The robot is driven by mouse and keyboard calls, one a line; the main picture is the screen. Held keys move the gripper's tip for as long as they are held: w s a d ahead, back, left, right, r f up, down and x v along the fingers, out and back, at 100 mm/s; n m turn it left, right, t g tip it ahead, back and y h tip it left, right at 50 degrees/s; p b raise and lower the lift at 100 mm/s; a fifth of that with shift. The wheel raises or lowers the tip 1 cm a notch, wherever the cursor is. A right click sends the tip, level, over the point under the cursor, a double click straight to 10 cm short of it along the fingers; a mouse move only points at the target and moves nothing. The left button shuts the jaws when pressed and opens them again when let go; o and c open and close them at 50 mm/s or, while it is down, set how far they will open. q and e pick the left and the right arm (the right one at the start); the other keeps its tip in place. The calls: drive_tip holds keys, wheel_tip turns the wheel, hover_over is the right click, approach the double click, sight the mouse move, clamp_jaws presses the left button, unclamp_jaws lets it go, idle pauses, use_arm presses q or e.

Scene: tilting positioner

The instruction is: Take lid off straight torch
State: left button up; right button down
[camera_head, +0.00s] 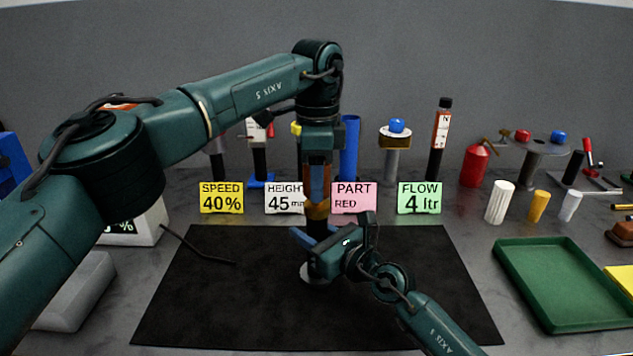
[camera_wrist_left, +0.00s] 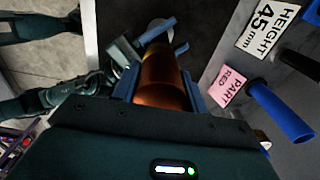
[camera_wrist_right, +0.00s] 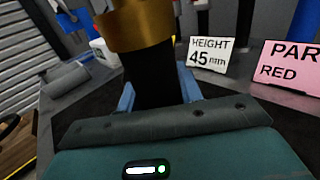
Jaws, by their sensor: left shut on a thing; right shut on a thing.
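The straight torch stands upright at the middle of the black mat. Its black body (camera_head: 317,228) shows below a gold collar (camera_head: 317,211); both also show in the right wrist view, the body (camera_wrist_right: 155,82) below the collar (camera_wrist_right: 140,28). The copper-coloured lid (camera_wrist_left: 163,85) is at the top, in line with the body. My left gripper (camera_head: 318,192) points down from above and is shut on the lid. My right gripper (camera_head: 312,240) comes in low from the right and is shut on the black body. Whether lid and collar are apart is hard to tell.
The black mat (camera_head: 220,300) is mostly clear, with a pale disc (camera_head: 307,273) under the right gripper. Sign cards such as the pink one (camera_head: 354,198) stand behind. A green tray (camera_head: 570,325) lies right. Bottles, stands and a blue cylinder (camera_head: 350,145) line the back.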

use_arm(q)
drive_tip(key=shift+r, duration=0.2)
drive_tip(key=shift+r, duration=2)
use_arm(e)
drive_tip(key=c, duration=0.9)
unclamp_jaws()
drive_tip(key=shift+o, duration=0.2)
use_arm(q)
drive_tip(key=shift+r, duration=0.1)
use_arm(e)
drive_tip(key=v, duration=1.2)
